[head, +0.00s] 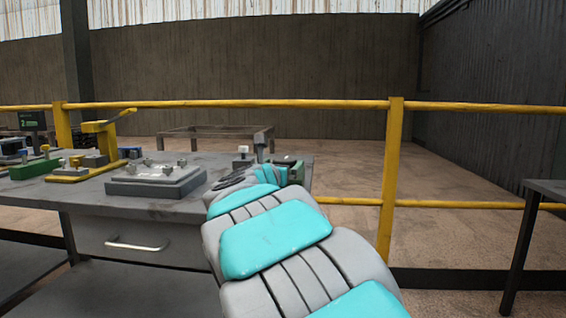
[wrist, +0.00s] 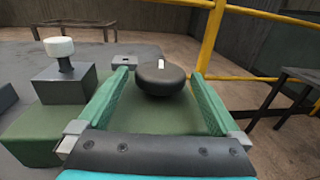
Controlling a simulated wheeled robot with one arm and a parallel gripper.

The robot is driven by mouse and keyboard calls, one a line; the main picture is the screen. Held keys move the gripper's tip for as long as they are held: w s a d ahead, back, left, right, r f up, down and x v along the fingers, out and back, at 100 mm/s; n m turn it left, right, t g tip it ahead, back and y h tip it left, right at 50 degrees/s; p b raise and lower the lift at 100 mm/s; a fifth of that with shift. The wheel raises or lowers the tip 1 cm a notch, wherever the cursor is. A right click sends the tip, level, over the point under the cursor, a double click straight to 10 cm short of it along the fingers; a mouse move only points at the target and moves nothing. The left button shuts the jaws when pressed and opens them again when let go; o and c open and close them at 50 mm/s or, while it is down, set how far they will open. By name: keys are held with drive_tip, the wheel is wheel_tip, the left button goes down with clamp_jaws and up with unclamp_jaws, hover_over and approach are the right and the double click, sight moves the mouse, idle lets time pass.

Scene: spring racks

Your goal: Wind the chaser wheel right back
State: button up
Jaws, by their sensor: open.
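A black round wheel (wrist: 158,82) with a short white mark on top, which I take for the chaser wheel, sits over a green base (wrist: 36,136). My gripper (wrist: 160,76) is open, with one green finger to the left of the wheel and one to the right. The wheel lies between the fingertips, with a gap visible on the left side; contact on the right is hard to tell. In the head view my gripper (head: 272,174) is at the right end of the workbench, and my arm hides most of the wheel's unit.
A white-capped knob (wrist: 60,48) stands on a grey block left of my gripper. The grey workbench (head: 95,196) also carries a bolted plate (head: 157,178) and a yellow lever device (head: 105,130). A yellow railing (head: 393,165) runs behind the bench.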

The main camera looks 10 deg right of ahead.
drive_tip(key=shift+w+d+r, duration=0.1)
drive_tip(key=shift+w+d, duration=0.1)
drive_tip(key=shift+w, duration=0.1)
drive_tip(key=shift+c, duration=0.2)
drive_tip(key=c, duration=1.2)
drive_tip(key=shift+o, duration=0.2)
drive_tip(key=y+b, duration=0.1)
drive_tip(key=b, duration=0.2)
drive_tip(key=shift+f+n, duration=0.25)
drive_tip(key=shift+n, duration=0.15)
